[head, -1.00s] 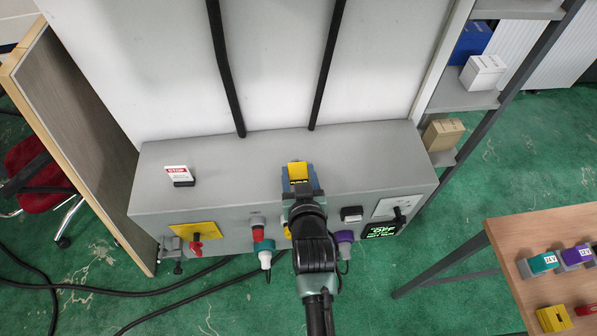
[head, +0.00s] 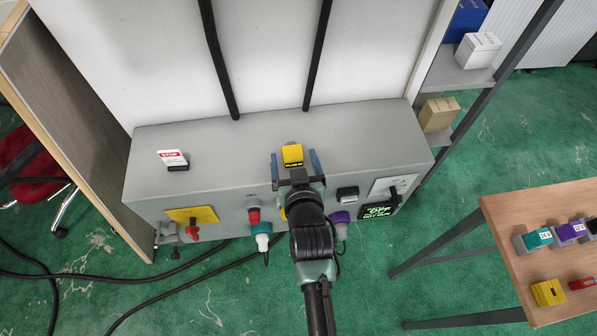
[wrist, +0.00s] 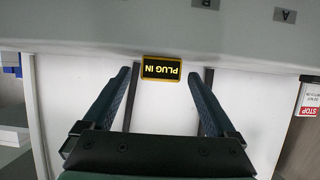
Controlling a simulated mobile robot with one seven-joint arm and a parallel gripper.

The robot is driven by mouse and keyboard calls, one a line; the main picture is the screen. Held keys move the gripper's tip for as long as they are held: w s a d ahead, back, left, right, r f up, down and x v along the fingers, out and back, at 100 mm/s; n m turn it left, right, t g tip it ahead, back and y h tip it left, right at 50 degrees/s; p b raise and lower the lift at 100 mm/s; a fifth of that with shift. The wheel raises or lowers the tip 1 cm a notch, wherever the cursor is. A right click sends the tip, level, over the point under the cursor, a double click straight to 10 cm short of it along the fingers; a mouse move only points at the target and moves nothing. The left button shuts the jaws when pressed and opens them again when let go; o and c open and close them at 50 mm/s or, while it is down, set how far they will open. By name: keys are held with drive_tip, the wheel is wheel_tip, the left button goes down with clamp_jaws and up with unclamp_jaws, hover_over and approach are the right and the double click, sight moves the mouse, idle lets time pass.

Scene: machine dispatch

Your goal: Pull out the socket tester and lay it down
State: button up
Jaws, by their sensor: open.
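The socket tester (head: 292,154), a yellow block with a dark display, rests on the grey cabinet's top (head: 220,150) in the head view. Its display reads "PLUG IN", upside down in the wrist view (wrist: 161,69). My gripper (head: 294,161) is open, with one blue finger on each side of the tester and a visible gap at both. The wrist view shows the same wide-open fingers (wrist: 160,80). My wrist hides part of the cabinet's front, where only a bit of something yellow shows.
On the cabinet front are a red switch on a yellow plate (head: 192,222), a teal plug (head: 262,233), a purple plug (head: 339,221) and a lit display (head: 376,211). A STOP card (head: 172,158) stands on top, left. A wooden table (head: 520,265) is at right.

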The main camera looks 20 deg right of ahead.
drive_tip(key=v, duration=1.2)
drive_tip(key=shift+f, duration=0.1)
